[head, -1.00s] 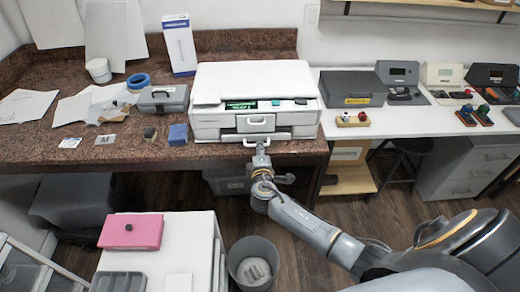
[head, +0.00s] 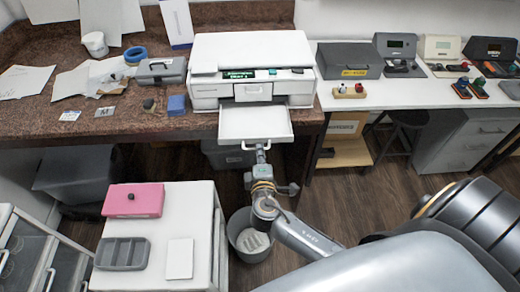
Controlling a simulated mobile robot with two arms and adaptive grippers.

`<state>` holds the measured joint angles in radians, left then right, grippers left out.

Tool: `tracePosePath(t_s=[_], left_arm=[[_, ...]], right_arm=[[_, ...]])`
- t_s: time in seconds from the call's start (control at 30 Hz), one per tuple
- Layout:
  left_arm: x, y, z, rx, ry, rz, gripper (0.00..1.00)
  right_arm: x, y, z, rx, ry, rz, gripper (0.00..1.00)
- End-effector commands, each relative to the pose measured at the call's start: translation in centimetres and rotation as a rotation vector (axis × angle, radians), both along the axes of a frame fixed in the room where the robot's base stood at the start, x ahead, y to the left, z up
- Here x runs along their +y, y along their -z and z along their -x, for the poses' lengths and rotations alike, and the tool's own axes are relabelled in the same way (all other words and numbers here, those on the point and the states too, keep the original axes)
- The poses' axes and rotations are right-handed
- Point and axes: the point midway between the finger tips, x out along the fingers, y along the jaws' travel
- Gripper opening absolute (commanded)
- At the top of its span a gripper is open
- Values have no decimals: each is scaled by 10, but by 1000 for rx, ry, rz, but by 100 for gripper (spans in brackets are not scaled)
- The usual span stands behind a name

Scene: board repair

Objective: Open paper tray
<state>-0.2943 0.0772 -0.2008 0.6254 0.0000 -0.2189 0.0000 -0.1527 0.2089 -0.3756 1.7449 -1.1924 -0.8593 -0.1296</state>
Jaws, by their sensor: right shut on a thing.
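The white printer (head: 252,62) stands on the brown stone counter, with a small green-lit display on its front. Its paper tray (head: 254,124) is pulled well out toward me and juts past the counter's front edge. The tray's inside looks plain white, and I see no paper in it. My right gripper (head: 261,150) is at the handle on the tray's front edge, shut on it. The fingers are small and partly hidden by the wrist. My left gripper is not in view.
A white cabinet (head: 205,235) with a pink box (head: 133,200) and a grey divided tray (head: 122,254) stands at the lower left. A grey waste bin (head: 240,243) is on the floor below my right forearm. A blue block (head: 176,105) lies left of the printer.

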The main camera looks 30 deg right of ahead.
Motion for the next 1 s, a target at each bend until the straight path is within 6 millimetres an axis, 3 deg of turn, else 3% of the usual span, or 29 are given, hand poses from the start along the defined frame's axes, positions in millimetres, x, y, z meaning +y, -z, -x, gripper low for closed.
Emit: tracePosePath(t_s=[0.17, 0.2, 0.23, 0.57, 0.77, 1.0], left_arm=[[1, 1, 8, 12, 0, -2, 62], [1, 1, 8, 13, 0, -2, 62], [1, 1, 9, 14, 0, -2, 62], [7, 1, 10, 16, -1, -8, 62], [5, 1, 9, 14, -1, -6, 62], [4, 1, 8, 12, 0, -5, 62]], right_arm=[[0, 0, 0, 1, 0, 0, 0], [0, 0, 0, 1, 0, 0, 17], [0, 0, 0, 1, 0, 0, 19], [1, 0, 2, 1, -1, -1, 19], [13, -5, 26, 3, -1, -3, 19], [35, -16, 72, 4, -1, -3, 19]])
